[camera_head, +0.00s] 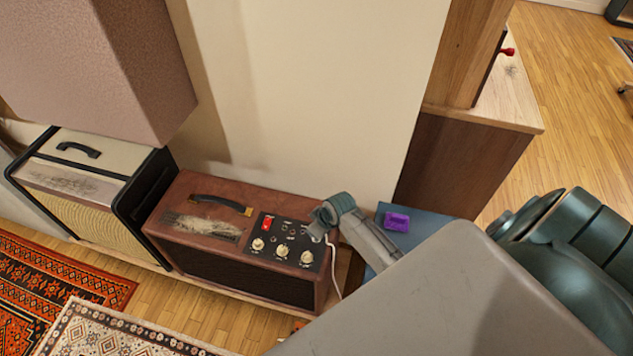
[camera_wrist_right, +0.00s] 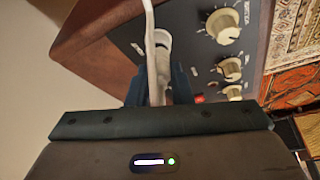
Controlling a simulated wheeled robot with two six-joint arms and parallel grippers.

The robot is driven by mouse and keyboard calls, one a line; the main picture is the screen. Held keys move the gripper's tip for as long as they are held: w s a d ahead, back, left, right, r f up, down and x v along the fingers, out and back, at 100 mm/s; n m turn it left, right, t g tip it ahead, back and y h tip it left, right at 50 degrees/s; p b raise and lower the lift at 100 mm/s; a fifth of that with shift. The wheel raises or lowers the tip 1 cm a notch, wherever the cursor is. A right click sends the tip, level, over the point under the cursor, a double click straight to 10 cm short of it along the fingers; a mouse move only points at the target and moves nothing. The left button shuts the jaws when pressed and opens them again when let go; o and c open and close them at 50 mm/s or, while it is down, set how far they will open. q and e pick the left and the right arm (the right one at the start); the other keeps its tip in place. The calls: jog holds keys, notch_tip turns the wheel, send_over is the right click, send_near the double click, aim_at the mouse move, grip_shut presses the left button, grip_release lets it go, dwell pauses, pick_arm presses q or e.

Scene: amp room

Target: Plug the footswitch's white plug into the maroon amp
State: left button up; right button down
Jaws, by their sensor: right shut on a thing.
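The panel also shows in the right wrist view (camera_wrist_right: 195,45), with cream knobs. My right gripper (camera_head: 322,225) is over the panel's right end. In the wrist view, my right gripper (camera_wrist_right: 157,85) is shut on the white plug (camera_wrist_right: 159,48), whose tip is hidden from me. The plug is close to the panel; I cannot tell whether it is in a jack. Its white cable (camera_wrist_right: 150,12) also hangs beside the amp in the head view (camera_head: 334,265). My left gripper is out of view.
A cream and black amp (camera_head: 85,190) stands left of the maroon amp. A purple object (camera_head: 397,221) sits on a blue surface (camera_head: 430,217) to the right. A wooden cabinet (camera_head: 455,160) is behind it. Patterned rugs (camera_head: 100,335) lie in front.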

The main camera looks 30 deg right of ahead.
jog(key=c, duration=1.2)
grip_release()
jog(key=v, duration=1.1)
jog(key=shift+f, duration=0.1)
